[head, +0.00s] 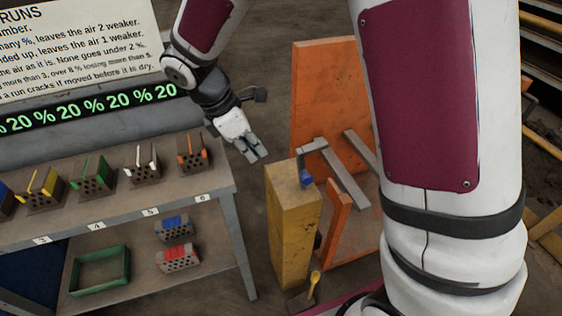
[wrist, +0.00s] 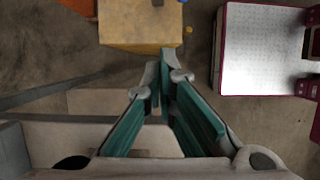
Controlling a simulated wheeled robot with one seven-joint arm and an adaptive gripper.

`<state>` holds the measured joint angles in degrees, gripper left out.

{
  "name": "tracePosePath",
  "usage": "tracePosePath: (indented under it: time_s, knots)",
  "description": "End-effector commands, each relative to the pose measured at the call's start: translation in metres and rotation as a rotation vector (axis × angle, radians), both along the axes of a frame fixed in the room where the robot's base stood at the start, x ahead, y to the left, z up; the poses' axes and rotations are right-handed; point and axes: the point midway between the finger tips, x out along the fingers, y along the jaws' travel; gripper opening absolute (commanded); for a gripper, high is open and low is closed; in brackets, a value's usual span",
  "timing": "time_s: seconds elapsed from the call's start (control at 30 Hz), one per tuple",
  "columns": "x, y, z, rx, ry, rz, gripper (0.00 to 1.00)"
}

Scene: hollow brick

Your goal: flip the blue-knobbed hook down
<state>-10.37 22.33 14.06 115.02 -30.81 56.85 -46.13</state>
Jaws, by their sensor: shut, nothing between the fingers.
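The blue knob (head: 306,178) of the hook shows at the top of the yellow post (head: 292,230), beside a short grey metal piece (head: 312,146). I cannot make out the hook's full shape. My gripper (head: 258,157) is shut and empty, in the air to the left of the post and apart from the knob. In the wrist view my gripper (wrist: 164,66) points toward the yellow post (wrist: 140,25).
An orange panel (head: 318,85) and grey bars (head: 345,178) stand behind the post. A yellow-knobbed lever (head: 314,281) is low in front. The shelf bench (head: 222,181) at left holds several hollow bricks and a green tray (head: 100,270). Floor lies between bench and post.

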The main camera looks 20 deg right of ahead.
Motion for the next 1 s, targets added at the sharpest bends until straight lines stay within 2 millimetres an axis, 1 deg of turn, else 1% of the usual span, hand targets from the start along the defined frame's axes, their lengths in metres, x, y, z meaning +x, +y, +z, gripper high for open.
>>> tracePosePath:
  time_s: [0.27,0.37,0.47,0.57,0.8,0.93,1.0]
  knots:
    - [0.000,0.000,0.000,0.000,0.000,-0.001,0.00]
    - [0.000,-0.002,-0.004,0.000,0.000,-0.002,0.00]
    - [-0.001,-0.006,-0.015,-0.001,0.003,-0.003,0.00]
    - [-0.001,-0.013,-0.031,-0.001,0.003,-0.003,0.00]
    - [-0.001,-0.031,-0.076,-0.002,0.005,-0.003,0.00]
    - [-0.001,-0.040,-0.098,0.000,0.003,-0.002,0.00]
    - [-0.001,-0.053,-0.091,0.000,-0.001,-0.008,0.00]
